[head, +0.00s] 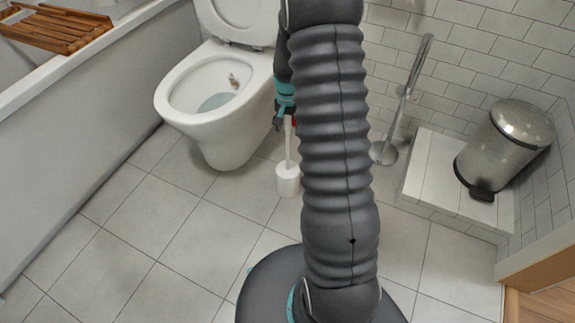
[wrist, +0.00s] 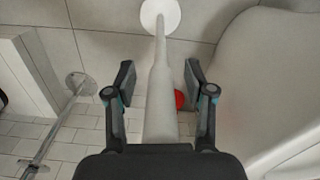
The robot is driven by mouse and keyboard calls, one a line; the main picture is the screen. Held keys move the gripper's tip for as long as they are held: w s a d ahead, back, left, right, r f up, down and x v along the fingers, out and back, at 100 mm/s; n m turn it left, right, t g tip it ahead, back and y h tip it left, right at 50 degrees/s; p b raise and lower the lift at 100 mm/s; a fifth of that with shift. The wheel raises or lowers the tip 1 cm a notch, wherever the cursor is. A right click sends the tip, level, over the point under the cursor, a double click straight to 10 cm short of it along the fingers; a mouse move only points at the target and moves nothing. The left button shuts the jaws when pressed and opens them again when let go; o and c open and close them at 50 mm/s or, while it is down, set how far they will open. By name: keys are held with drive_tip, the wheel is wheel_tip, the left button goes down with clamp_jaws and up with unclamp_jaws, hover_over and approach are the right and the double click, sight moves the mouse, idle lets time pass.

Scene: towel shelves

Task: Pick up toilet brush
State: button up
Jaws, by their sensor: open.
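The toilet brush (wrist: 160,85) has a long pale handle. In the wrist view the handle runs between the two open fingers of my gripper (wrist: 160,88), with a gap on each side. Its round white lower end (wrist: 160,15) is at the top of that view. In the head view the brush's white base (head: 288,179) stands on the floor beside the toilet, and its handle rises to my gripper (head: 284,112). My arm hides part of the area around it.
The toilet (head: 215,100) stands left of the brush with its lid up. A metal stand (head: 384,151) is to the right, near a tiled ledge (head: 430,165) bearing a metal bin (head: 505,145). A small red thing (wrist: 180,100) shows behind the handle. Front-left floor is clear.

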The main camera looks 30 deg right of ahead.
clamp_jaws()
